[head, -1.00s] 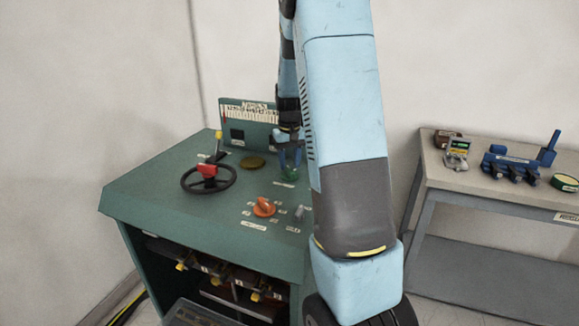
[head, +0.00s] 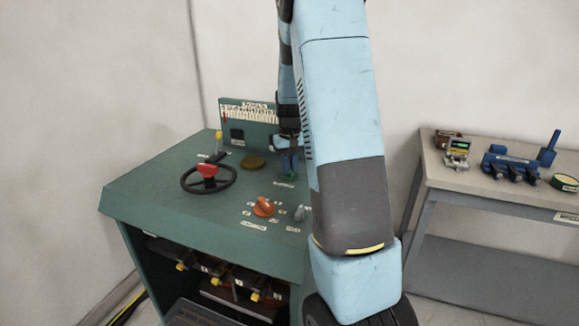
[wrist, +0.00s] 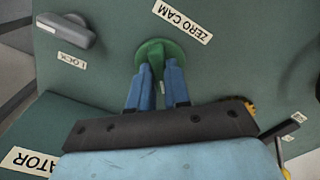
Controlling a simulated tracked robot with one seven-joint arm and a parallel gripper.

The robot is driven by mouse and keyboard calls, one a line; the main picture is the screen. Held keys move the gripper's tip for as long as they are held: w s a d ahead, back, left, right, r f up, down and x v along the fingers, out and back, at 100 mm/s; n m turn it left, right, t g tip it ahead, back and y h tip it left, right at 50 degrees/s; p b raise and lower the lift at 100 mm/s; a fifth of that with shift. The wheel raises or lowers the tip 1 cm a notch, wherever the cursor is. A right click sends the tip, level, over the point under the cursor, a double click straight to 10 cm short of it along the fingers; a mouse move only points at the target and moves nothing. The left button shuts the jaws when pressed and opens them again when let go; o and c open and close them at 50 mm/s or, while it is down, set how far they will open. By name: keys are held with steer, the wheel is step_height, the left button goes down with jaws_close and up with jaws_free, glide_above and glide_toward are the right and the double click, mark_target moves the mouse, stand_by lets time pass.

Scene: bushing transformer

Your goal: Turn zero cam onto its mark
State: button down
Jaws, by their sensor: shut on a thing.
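The zero cam is a green round knob (wrist: 157,52) with a raised grip, mounted on the green console top. Its "ZERO CAM" label (wrist: 183,20) lies beside it in the wrist view. My gripper (wrist: 158,72) has its two blue fingers closed on the knob's raised grip. In the head view my gripper (head: 288,165) points down at the green knob (head: 289,177), which is mostly hidden by the fingers. I cannot make out the mark for the cam.
A grey lever knob labelled LOCK (wrist: 66,32) sits near the cam. The console (head: 165,190) also carries a black handwheel (head: 186,184) with a red hub, an orange knob (head: 263,207) and an upright scale panel (head: 247,112). A side table (head: 480,190) with tools stands at the right.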

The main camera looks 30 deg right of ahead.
stand_by(0.4)
steer(key=m, duration=0.4)
steer(key=shift+m, duration=1.8)
steer(key=c, duration=1.1)
jaws_free()
step_height(320, 180, up, 14)
steer(key=shift+f, duration=0.15)
